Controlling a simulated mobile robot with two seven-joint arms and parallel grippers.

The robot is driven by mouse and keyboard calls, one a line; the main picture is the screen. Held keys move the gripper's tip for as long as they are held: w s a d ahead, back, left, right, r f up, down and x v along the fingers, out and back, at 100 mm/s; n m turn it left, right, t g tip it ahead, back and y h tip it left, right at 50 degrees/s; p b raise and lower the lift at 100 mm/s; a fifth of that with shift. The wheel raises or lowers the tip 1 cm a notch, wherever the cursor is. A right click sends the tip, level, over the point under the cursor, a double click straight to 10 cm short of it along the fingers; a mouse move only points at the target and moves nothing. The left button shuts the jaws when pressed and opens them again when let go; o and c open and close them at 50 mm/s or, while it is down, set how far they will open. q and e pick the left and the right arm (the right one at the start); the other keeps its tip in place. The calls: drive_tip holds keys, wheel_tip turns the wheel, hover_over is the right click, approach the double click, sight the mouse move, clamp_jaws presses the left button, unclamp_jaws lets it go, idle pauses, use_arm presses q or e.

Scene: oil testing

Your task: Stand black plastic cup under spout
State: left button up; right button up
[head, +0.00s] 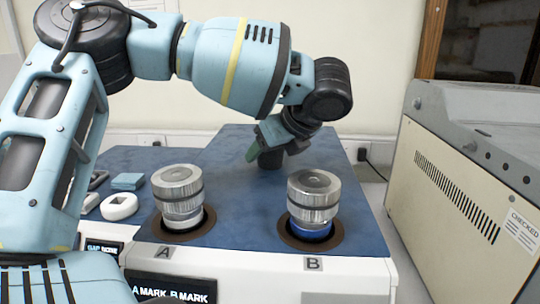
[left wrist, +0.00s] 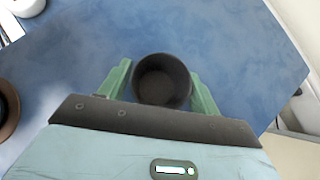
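The black plastic cup (head: 271,160) stands upright on the blue top of the bench, behind the two metal-capped vessels. In the left wrist view I look down into the cup (left wrist: 162,80), which appears empty. My left gripper (head: 270,142) reaches down over it, and its green fingers (left wrist: 161,76) lie on both sides of the cup, with the tips seeming to touch its wall. The gripper hides part of the cup in the head view. No spout can be made out. My right gripper is not in view.
Metal-capped vessels sit in round recesses at A (head: 180,200) and B (head: 313,205). A white ring-shaped item (head: 119,206) and a small blue block (head: 127,181) lie at left. A large beige machine (head: 465,180) stands at right. Blue surface around the cup is clear.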

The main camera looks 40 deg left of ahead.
use_arm(q)
drive_tip(key=c, duration=0.7)
drive_tip(key=shift+c, duration=0.2)
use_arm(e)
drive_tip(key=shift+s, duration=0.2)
use_arm(q)
drive_tip(key=shift+r, duration=0.15)
